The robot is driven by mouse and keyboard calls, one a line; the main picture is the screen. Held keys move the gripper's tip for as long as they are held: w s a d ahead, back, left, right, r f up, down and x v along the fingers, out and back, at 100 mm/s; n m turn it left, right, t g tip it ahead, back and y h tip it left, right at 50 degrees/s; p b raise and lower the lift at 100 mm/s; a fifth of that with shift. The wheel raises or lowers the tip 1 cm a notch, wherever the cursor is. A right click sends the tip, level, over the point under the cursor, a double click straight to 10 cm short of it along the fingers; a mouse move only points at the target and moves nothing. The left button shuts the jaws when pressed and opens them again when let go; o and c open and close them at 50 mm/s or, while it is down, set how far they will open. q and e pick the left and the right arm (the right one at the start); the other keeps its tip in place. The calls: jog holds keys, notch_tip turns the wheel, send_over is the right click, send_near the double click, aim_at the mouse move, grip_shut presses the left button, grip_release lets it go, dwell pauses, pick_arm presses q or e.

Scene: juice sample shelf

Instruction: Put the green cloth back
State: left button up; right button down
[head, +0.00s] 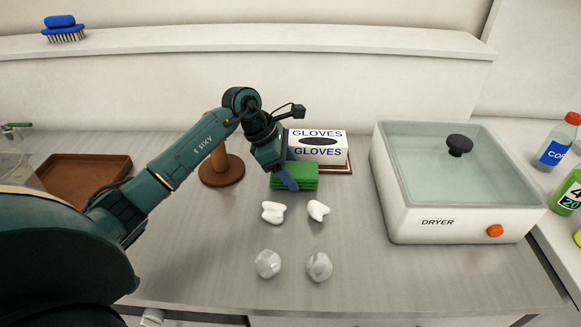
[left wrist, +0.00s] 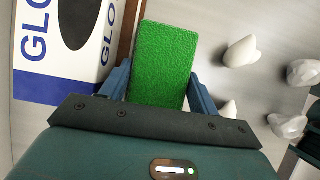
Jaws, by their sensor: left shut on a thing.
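The green cloth (head: 306,176) is a folded stack on the grey counter, just in front of the gloves box. My left gripper (head: 290,176) is at the cloth, partly covering its left side. In the left wrist view the green cloth (left wrist: 163,62) lies between the two blue fingers of my left gripper (left wrist: 158,90), which is shut on it. I cannot tell whether the cloth touches the counter. My right gripper is not in view.
A gloves box (head: 330,145) stands on a brown board behind the cloth. Several white lumps (head: 272,212) lie in front. A dryer (head: 455,190) is at right, a brown tray (head: 85,172) and a wooden stand (head: 222,172) at left. A blue brush (head: 62,30) is on the ledge.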

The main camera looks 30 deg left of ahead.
aim_at(291, 169)
pick_arm(q)
jog(key=shift+f+b, duration=0.3)
jog(key=shift+b, duration=0.1)
jog(key=o, duration=0.9)
jog(key=shift+r, duration=0.1)
jog(key=shift+o, duration=0.4)
jog(key=shift+r+p, duration=0.2)
jog(key=shift+p, duration=0.15)
jog(key=shift+a+r, duration=0.1)
jog(key=shift+r, duration=0.2)
jog(key=v, duration=0.5)
jog(key=shift+a+b, duration=0.1)
jog(key=shift+b, duration=0.25)
jog(key=v, duration=0.6)
jog(key=shift+r, duration=0.2)
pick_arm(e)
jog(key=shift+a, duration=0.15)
